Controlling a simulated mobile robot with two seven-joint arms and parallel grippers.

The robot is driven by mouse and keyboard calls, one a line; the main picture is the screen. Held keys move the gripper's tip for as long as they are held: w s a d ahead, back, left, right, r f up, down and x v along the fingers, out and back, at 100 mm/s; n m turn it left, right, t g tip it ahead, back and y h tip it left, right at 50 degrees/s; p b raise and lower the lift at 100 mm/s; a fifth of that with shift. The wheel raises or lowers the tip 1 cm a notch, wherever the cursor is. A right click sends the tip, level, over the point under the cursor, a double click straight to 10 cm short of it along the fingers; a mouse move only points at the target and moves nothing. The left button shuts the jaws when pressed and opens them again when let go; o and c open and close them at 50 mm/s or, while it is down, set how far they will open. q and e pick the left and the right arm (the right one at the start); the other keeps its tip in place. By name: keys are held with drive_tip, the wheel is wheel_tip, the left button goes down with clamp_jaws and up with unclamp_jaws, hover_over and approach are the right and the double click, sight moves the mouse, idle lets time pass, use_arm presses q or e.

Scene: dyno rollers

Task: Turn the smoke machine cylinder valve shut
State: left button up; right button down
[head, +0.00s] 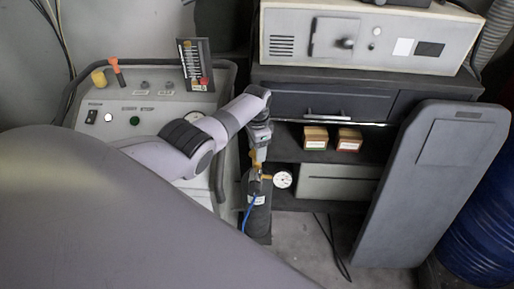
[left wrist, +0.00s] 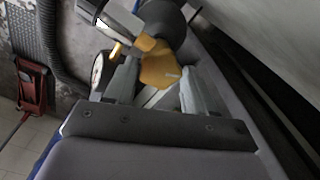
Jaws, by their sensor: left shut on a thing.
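The smoke machine cylinder (head: 258,213) is a dark upright bottle with a pale label, standing beside the shelf unit. A brass valve sits on its top, with a round white gauge (head: 283,179) to its right. In the left wrist view the yellow valve handle (left wrist: 158,68) lies between the fingers of my left gripper (left wrist: 165,85), and the gauge (left wrist: 98,70) shows to the left. My left gripper (head: 257,165) comes down on the valve from above and is shut on the handle. The fingers cover part of the valve in the head view. My right gripper is not in view.
A dark shelf unit (head: 300,150) stands right behind the cylinder, with two small boxes (head: 332,139) on a shelf. A grey panel (head: 432,185) leans at the right, near a blue drum (head: 488,235). A blue hose (head: 248,213) runs down the cylinder. A control console (head: 110,112) stands left.

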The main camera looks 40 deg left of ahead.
use_arm(q)
drive_tip(key=shift+m, duration=0.3)
idle(0.4)
drive_tip(key=o, duration=1)
drive_tip(key=shift+o, duration=0.2)
